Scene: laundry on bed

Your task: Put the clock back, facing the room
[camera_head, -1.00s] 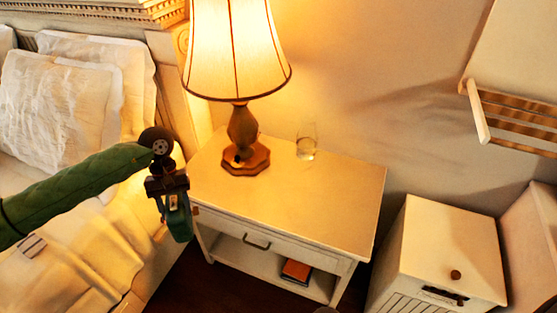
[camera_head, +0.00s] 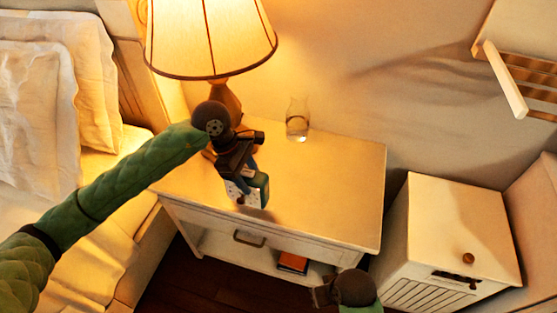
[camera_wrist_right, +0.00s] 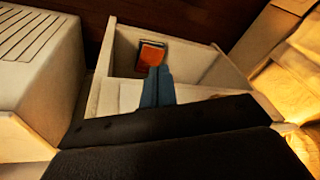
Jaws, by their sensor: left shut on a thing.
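The clock (camera_head: 262,188) is a small green block with a pale face, part of which shows toward the room's side. My left gripper (camera_head: 240,176) is shut on it from above. It holds the clock upright or slightly tilted over the front part of the nightstand top (camera_head: 330,185). A shadow lies just below it; I cannot tell whether it touches the wood. My right gripper (camera_head: 322,293) is low in front of the nightstand; its blue fingers lie together and empty in the right wrist view (camera_wrist_right: 157,88).
A lit lamp (camera_head: 210,40) stands at the nightstand's back left, close behind my left gripper. A glass (camera_head: 298,120) stands at the back. An orange book (camera_head: 293,262) lies on the lower shelf. The top's right half is clear. A white cabinet (camera_head: 460,225) stands at the right.

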